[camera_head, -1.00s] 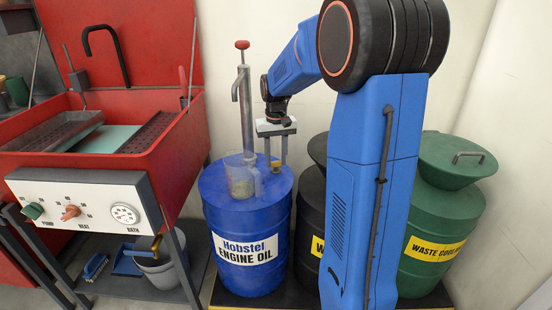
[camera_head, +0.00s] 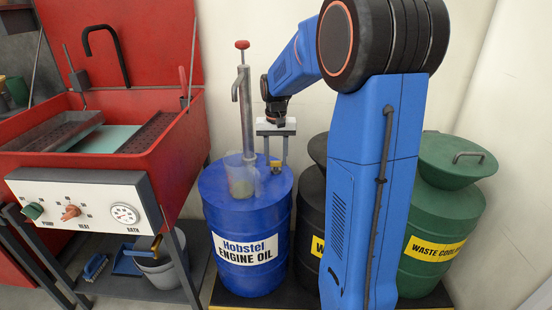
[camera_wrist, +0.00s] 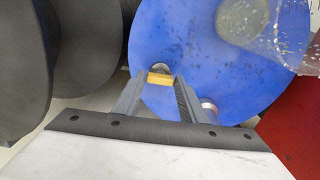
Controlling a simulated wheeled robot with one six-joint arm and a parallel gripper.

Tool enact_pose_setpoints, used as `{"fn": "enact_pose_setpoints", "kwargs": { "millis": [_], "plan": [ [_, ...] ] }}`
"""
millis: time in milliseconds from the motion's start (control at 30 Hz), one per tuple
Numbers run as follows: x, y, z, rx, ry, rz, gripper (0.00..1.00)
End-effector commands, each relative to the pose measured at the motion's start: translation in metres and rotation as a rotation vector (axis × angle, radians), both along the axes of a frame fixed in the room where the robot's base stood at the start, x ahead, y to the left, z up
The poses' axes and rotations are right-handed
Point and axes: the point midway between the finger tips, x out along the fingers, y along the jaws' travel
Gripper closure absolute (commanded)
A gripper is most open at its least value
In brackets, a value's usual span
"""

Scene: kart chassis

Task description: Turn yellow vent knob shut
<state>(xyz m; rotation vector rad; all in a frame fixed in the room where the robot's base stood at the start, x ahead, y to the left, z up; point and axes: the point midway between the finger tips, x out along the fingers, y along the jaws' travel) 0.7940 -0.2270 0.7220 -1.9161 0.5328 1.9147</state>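The blue engine oil drum (camera_head: 243,240) stands upright, and its lid fills much of the wrist view (camera_wrist: 180,45). The small yellow vent knob (camera_wrist: 160,78) is on the lid near the rim; in the head view it is a small yellow spot (camera_head: 276,164). My gripper (camera_head: 276,167) points down over the right part of the lid. Its two fingers stand apart with the knob between their tips, as the wrist view also shows (camera_wrist: 160,82). The fingers look open around the knob; contact cannot be made out.
A clear jug (camera_head: 241,178) stands on the lid left of my gripper, by a grey hand pump (camera_head: 245,110) with a red top. A black drum (camera_head: 312,215) and green waste coolant drum (camera_head: 440,215) stand right. A red parts washer (camera_head: 180,160) is at left.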

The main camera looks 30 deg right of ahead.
Motion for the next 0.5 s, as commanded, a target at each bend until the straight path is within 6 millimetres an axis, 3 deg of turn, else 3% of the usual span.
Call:
{"fn": "enact_pose_setpoints", "kwargs": {
  "millis": [367,500],
  "plan": [
    [0.0,0.0,0.001,0.0,0.0,0.0,0.47],
    [0.0,0.0,0.011,0.0,-0.002,0.0,0.47]
  ]
}}
